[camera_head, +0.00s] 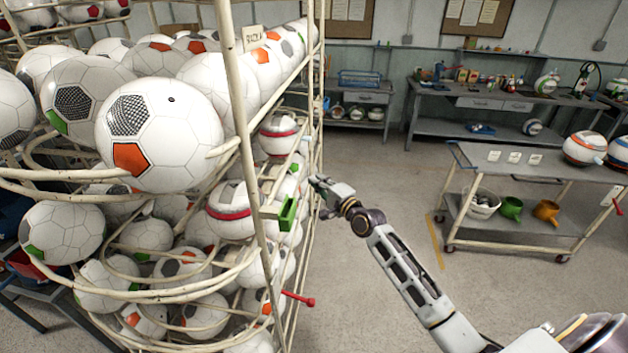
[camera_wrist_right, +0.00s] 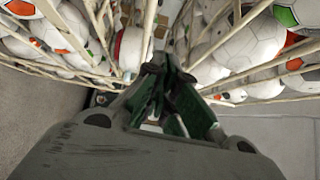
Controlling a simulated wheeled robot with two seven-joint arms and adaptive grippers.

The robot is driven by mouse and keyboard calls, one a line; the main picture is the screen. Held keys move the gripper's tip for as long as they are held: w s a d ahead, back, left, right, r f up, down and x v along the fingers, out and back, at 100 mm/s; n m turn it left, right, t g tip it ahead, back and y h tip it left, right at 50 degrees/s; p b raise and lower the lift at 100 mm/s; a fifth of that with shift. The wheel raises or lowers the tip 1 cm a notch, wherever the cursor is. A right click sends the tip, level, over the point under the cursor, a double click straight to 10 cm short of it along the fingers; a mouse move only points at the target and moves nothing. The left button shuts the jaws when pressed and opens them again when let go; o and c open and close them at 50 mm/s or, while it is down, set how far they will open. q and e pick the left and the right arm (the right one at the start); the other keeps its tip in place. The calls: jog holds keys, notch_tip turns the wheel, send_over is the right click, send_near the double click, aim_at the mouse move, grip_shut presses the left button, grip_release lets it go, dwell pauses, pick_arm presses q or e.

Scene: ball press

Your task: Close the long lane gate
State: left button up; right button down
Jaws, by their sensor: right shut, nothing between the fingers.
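A tall cream wire rack (camera_head: 232,120) full of soccer balls fills the left of the head view. A green gate piece (camera_head: 288,214) sits on the rack's right side, beside a rack post. My right gripper (camera_head: 318,186) is just right of and slightly above it, with its fingers shut and empty. A red-tipped lever (camera_head: 300,298) sticks out lower on the rack. I cannot tell which lane each belongs to. My left gripper is out of view.
A grey cart (camera_head: 535,172) with striped balls stands to the right, with cups and a bowl on its lower shelf. A workbench (camera_head: 490,98) lines the back wall. The floor (camera_head: 375,175) between rack and cart is clear.

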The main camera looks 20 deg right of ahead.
jog(key=shift+v, duration=0.9)
jog(key=shift+r, duration=0.2)
